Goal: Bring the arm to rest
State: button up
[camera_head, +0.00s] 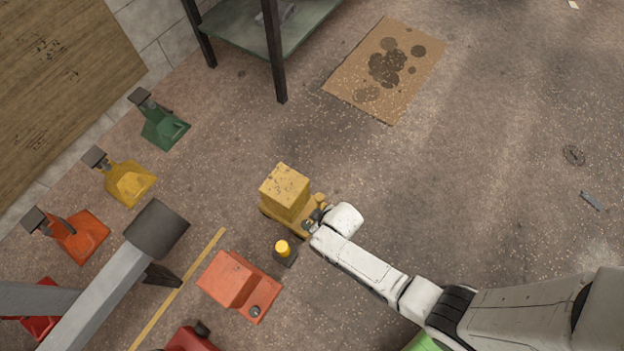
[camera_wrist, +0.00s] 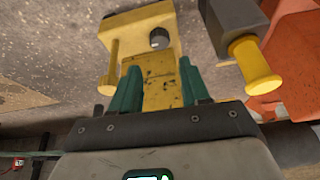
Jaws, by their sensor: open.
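My white arm (camera_head: 372,270) reaches in from the lower right of the head view and ends beside a yellow block-shaped unit (camera_head: 284,186). In the wrist view my gripper (camera_wrist: 160,85) shows two green fingers, spread apart. A scuffed yellow surface shows between and beyond the fingers. Whether they touch it I cannot tell. Above it in that view is a yellow part with a dark round knob (camera_wrist: 160,38). A thin yellow peg (camera_wrist: 112,72) stands left of the fingers. In the head view the fingers are mostly hidden by my wrist.
A dark block with a yellow knob (camera_head: 282,247) stands close to my wrist; the knob also shows in the wrist view (camera_wrist: 254,66). An orange box (camera_head: 240,284) is beside it. Green (camera_head: 164,128) and yellow (camera_head: 130,182) units line the left. Floor on the right is mostly clear.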

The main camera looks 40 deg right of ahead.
jog(key=shift+s+r, duration=0.25)
jog(key=shift+r, duration=0.25)
jog(key=s+d+r+m+g, duration=0.1)
jog(key=s+d+r, duration=0.25)
jog(key=r, duration=0.55)
jog(key=s+d+r+m+g+h, duration=0.1)
jog(key=s+d+r, duration=0.1)
jog(key=s+r, duration=0.5)
jog(key=s+d+r+m+g, duration=0.1)
jog(key=s+d+r, duration=0.1)
jog(key=r, duration=0.9)
notch_tip(320, 180, up, 24)
jog(key=p, duration=2.4)
jog(key=shift+r+p, duration=0.15)
jog(key=shift+p, duration=0.15)
